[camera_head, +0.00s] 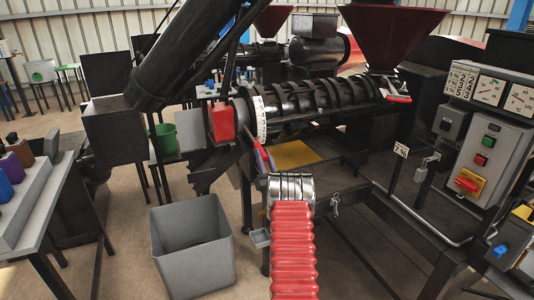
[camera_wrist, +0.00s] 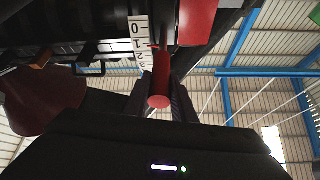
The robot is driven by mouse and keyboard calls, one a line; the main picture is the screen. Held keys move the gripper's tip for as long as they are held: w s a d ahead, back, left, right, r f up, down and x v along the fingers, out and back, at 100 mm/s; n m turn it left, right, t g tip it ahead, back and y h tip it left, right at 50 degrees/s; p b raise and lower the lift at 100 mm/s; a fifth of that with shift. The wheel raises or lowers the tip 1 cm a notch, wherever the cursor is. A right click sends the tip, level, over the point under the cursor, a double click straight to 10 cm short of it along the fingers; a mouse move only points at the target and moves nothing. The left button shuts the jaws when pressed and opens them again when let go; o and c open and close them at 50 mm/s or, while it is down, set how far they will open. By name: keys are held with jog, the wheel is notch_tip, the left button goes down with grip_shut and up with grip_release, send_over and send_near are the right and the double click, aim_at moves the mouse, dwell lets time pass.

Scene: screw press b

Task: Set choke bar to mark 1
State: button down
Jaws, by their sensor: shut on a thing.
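The choke bar (camera_wrist: 159,101) is a red rod with a round end facing the camera in the wrist view. My gripper (camera_wrist: 161,84) has its two dark fingers on either side of it, shut on it. The white scale plate (camera_wrist: 139,32) with marks 0 to 3 is just left of the bar. A thin red pointer (camera_wrist: 153,46) lies by mark 1, slightly towards 2. In the head view the scale (camera_head: 260,119) shows on the press end, with the red bar (camera_head: 250,138) beside it.
A red block (camera_head: 222,121) sits left of the scale in the head view. A grey bin (camera_head: 193,252) stands on the floor below. The control panel (camera_head: 489,150) is at right, the dark red hopper (camera_head: 392,32) above the press. A ribbed red part (camera_head: 292,252) fills the lower middle.

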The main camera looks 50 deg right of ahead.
jog(key=shift+s+d+f+h, duration=0.1)
jog(key=shift+s+f+h, duration=0.05)
jog(key=shift+f+h, duration=0.15)
jog(key=c, duration=1.5)
grip_release()
jog(key=shift+r, duration=0.15)
jog(key=shift+r, duration=0.4)
notch_tip(320, 180, up, 9)
jog(key=shift+f, duration=0.2)
jog(key=shift+r, duration=0.25)
